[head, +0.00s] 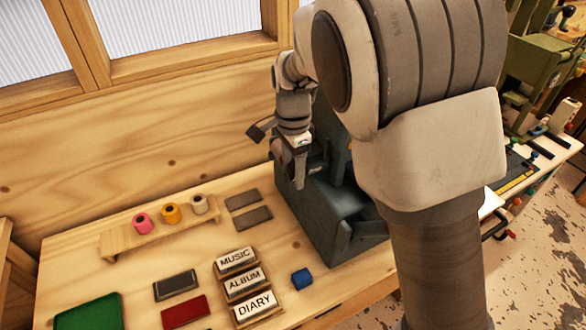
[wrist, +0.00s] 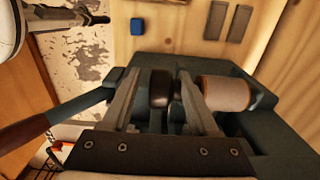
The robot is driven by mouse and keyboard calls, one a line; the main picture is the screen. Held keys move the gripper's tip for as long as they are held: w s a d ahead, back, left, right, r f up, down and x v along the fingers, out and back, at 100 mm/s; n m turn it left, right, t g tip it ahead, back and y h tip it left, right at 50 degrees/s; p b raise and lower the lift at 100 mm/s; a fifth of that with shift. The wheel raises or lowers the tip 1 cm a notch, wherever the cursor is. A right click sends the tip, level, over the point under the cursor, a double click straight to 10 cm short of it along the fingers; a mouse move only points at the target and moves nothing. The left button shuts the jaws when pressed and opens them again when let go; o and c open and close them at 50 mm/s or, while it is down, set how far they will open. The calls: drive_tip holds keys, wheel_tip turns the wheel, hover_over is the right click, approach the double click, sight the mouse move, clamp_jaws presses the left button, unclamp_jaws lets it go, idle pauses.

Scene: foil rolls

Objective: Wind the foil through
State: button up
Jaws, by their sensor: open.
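A dark blue-grey machine (head: 318,222) stands on the bench, partly hidden behind my arm. In the wrist view its body (wrist: 290,125) holds a pale copper-beige foil roll (wrist: 227,93) on the right. My gripper (wrist: 160,76) is open, with a dark round knob (wrist: 160,90) between its fingers. I cannot tell whether the fingers touch the knob. In the head view my gripper (head: 300,172) is over the machine's left side. A pink roll (head: 142,223), an orange-yellow roll (head: 171,213) and a cream roll (head: 200,205) stand on a wooden rack (head: 150,238).
Wooden blocks marked MUSIC (head: 236,260), ALBUM (head: 245,282) and DIARY (head: 256,305) lie in front. A blue block (head: 302,279) sits near them. Two grey plates (head: 242,199) lie beside the machine. A brown-handled lever (wrist: 25,133) reaches out left in the wrist view.

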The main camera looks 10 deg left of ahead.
drive_tip(key=shift+c, duration=0.2)
clamp_jaws()
drive_tip(key=shift+d, duration=0.1)
drive_tip(key=shift+w+r+g+y, duration=0.1)
drive_tip(key=shift+g+y, duration=0.4)
drive_tip(key=shift+y, duration=0.1)
drive_tip(key=shift+d+r+g+y+p, duration=0.1)
drive_tip(key=shift+g+y+p, duration=0.4)
drive_tip(key=shift+g+y, duration=0.55)
